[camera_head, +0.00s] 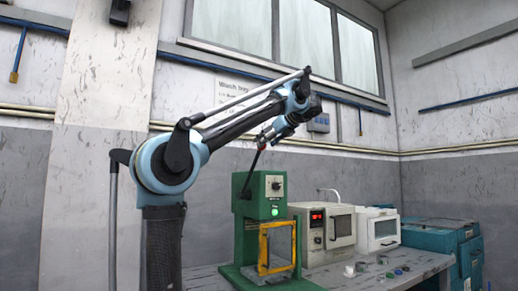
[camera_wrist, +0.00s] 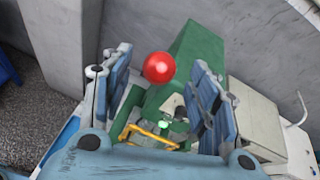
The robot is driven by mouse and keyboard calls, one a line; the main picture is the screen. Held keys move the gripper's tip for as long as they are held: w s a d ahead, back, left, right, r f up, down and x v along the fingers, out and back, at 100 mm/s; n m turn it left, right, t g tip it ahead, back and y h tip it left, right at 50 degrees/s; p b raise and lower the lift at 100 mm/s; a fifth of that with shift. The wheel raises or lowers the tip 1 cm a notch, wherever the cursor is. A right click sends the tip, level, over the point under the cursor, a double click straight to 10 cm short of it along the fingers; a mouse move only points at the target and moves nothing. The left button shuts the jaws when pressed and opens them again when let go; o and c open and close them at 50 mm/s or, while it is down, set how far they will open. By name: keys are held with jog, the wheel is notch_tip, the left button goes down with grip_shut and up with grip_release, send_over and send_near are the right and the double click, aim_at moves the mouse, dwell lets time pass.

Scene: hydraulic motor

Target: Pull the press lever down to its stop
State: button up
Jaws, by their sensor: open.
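The green press (camera_head: 262,215) stands on the bench, and its top also shows in the wrist view (camera_wrist: 197,55). Its dark lever (camera_head: 252,170) rises steeply from the press, leaning up and right. The lever's red ball knob (camera_wrist: 158,67) shows between my fingers in the wrist view. In the head view the knob is small and mostly lost against my gripper (camera_head: 266,138). My gripper is open, with one finger on each side of the knob and a visible gap to both (camera_wrist: 160,75). I cannot tell how deep the knob sits between the fingers.
A yellow-framed guard (camera_head: 277,247) is on the press front, below a lit green lamp (camera_head: 275,211). A beige unit with a red display (camera_head: 327,232) and a white box (camera_head: 377,230) stand to the right. Small parts lie on the bench (camera_head: 400,280). Teal cabinets (camera_head: 440,248) stand far right.

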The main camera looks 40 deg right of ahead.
aim_at(261, 150)
jog(key=shift+x, duration=2.2)
jog(key=shift+c, duration=0.5)
jog(key=shift+s, duration=0.1)
grip_shut()
